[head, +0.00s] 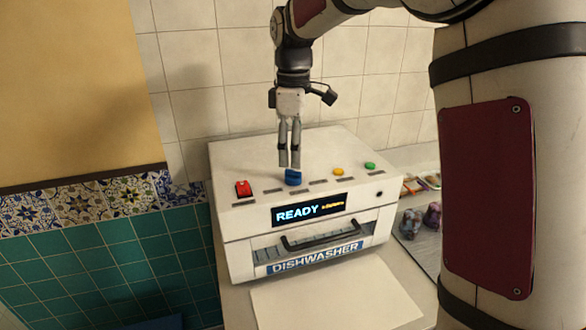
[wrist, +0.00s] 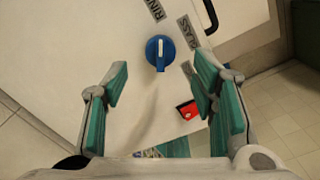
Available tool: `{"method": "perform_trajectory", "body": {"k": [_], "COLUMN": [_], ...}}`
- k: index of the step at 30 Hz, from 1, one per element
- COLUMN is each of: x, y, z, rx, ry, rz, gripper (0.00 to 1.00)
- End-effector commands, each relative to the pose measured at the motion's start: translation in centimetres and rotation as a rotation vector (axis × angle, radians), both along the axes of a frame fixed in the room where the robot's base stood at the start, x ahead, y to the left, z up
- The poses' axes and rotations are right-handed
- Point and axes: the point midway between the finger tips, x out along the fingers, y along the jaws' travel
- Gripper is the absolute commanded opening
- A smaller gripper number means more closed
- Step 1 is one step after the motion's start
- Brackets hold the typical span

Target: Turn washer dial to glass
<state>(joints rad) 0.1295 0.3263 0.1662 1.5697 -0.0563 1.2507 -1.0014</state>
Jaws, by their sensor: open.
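The blue dial (head: 293,177) sits on the top panel of the white dishwasher (head: 235,185). In the wrist view the dial (wrist: 158,55) is round, with a white mark running nearly up and down the picture. A partly cut-off "RIN..." label (wrist: 155,8) is above it, and a "GLASS" label (wrist: 188,30) is to its upper right. My gripper (head: 289,164) points down just above the dial, its fingers fairly close together in the head view. In the wrist view its green-padded fingers (wrist: 161,85) are apart with nothing between them. Contact with the dial is not clear.
A red switch (head: 243,188) is left of the dial; yellow (head: 338,171) and green (head: 370,166) buttons are to its right. The front display (head: 309,210) reads "READY". A handle (head: 325,240) sticks out below it. Tiled wall stands behind.

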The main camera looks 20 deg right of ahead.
Motion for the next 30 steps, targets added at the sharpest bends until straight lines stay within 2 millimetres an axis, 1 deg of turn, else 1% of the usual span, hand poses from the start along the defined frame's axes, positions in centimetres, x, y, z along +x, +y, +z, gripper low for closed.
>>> {"method": "perform_trajectory", "body": {"k": [1,3,6,9,14,22,28,29,30], "x": [-0.1,-0.1,-0.1,0.0,0.0,0.0,0.0,0.0,0.0], "y": [0.0,0.0,0.0,0.0,0.0,0.0,0.0,0.0,0.0], "z": [-1.0,-2.2,-3.6,-4.6,-5.4,-5.5,-5.5,-5.5,-5.5], "rx": [0.000,0.000,0.000,0.000,0.000,0.000,0.000,0.000,0.000], "ry": [0.004,0.004,0.002,0.001,0.000,-0.001,0.000,0.000,0.000], "rz": [0.000,0.000,0.000,0.000,0.000,0.000,0.000,0.000,0.000], "gripper": [0.53,0.53,0.53,0.53,0.53,0.53,0.07,0.04,0.04]}}
